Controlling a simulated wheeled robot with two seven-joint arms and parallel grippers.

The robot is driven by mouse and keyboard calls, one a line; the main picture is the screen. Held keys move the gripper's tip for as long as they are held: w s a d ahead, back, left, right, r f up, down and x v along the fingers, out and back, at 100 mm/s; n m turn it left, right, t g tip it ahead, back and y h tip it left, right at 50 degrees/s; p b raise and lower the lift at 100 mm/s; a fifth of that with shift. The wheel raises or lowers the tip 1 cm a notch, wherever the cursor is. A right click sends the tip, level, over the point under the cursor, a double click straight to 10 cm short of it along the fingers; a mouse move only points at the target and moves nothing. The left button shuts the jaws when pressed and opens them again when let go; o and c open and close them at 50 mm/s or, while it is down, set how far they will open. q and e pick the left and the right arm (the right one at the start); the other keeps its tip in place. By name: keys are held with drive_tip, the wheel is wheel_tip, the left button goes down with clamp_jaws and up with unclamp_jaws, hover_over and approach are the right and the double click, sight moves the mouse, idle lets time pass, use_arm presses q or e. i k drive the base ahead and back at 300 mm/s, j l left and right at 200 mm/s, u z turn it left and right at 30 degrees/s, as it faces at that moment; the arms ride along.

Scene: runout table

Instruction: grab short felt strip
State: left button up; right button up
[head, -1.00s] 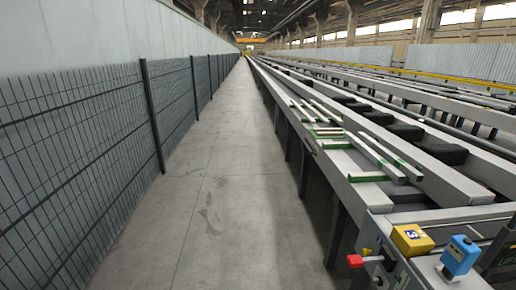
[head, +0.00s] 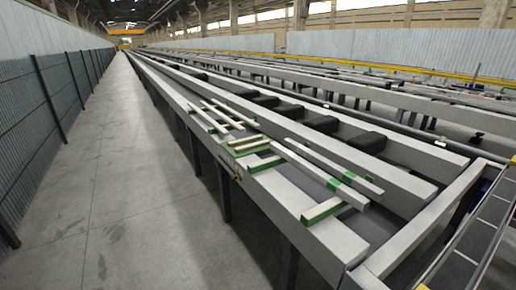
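Several pale strips with green parts lie on the near beam of the runout table (head: 350,243). Short cream-and-green pieces (head: 265,163) lie crosswise in the middle of the group, and another short piece (head: 322,210) lies crosswise nearer to me. Two long pale bars (head: 318,173) with green patches run lengthwise beside them. Thinner pale strips (head: 208,117) lie further back. I cannot tell which short piece is the felt strip. Neither of my grippers is in view, and nothing touches the strips.
A clear concrete aisle (head: 110,200) runs along the table's left side, with a dark mesh fence (head: 52,100) beyond it. Black blocks (head: 368,151) sit in a row between the table's beams. Yellow-edged rails (head: 480,235) stand at the right.

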sight(243, 148)
drive_tip(key=i+j+z, duration=0.1)
drive_tip(key=z, duration=0.3)
drive_tip(key=j+z, duration=0.1)
drive_tip(key=z, duration=0.3)
drive_tip(key=i+j+z, duration=0.1)
drive_tip(key=z, duration=0.3)
drive_tip(key=j+z, duration=0.2)
drive_tip(key=z, duration=0.25)
